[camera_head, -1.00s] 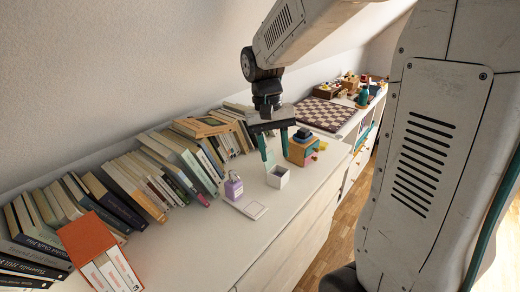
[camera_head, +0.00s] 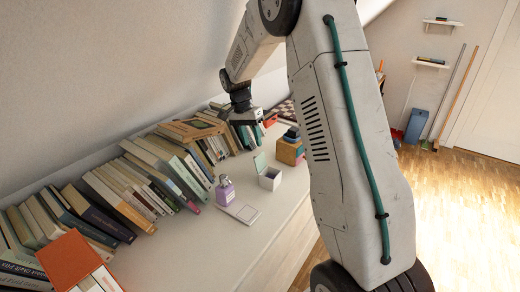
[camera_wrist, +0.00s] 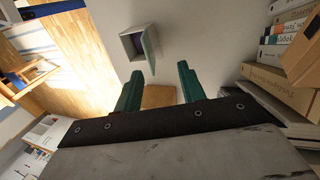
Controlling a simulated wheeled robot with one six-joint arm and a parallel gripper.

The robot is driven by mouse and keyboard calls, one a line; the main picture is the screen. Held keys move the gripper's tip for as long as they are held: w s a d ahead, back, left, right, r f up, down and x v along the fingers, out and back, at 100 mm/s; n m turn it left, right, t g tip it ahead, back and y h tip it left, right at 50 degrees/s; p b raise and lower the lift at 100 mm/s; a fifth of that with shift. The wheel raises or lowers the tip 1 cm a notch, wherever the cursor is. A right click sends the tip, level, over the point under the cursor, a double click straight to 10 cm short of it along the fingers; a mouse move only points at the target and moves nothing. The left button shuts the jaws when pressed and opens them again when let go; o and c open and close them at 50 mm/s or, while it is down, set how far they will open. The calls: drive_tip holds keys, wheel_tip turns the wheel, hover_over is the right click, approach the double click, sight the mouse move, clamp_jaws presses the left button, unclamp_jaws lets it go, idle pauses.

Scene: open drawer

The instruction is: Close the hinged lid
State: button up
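A small white box (camera_head: 270,182) stands on the white dresser top with its pale green hinged lid (camera_head: 260,162) upright and open. In the wrist view the box (camera_wrist: 130,32) is beyond the fingertips, with the lid (camera_wrist: 149,48) standing along its right side. My gripper (camera_wrist: 158,80) is open and empty, its two green fingers spread and apart from the box and lid.
A wooden block toy (camera_head: 290,151) stands close to the right of the box. Rows of books (camera_head: 140,190) line the wall. The dresser's front is clear.

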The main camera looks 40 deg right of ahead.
sight(258, 162)
drive_tip(key=x, duration=0.5)
drive_tip(key=shift+d, duration=0.15)
